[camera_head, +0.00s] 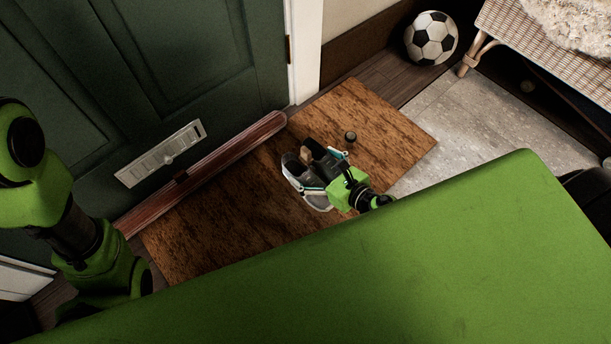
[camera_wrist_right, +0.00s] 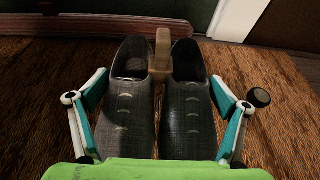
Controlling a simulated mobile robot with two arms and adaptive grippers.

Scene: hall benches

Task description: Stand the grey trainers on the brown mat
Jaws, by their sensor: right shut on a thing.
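The pair of grey trainers (camera_head: 293,168) is over the brown mat (camera_head: 378,125), side by side with the toes towards me. They fill the middle of the right wrist view (camera_wrist_right: 185,105). My right gripper (camera_head: 324,173) is shut on the pair, with one teal finger along each outer side. I cannot tell whether the soles touch the mat or hang just above it. Part of the trainers is hidden by my gripper. My left arm is at the left of the head view, but its gripper is not seen.
A tan upright piece (camera_wrist_right: 160,55) stands between the heels. A small dark round thing (camera_head: 350,136) shows beside the trainers. A dark green door (camera_head: 110,70) with a reddish-brown bar (camera_head: 230,148) borders the mat. A football (camera_head: 431,39) and a wicker bench (camera_head: 500,25) are at upper right.

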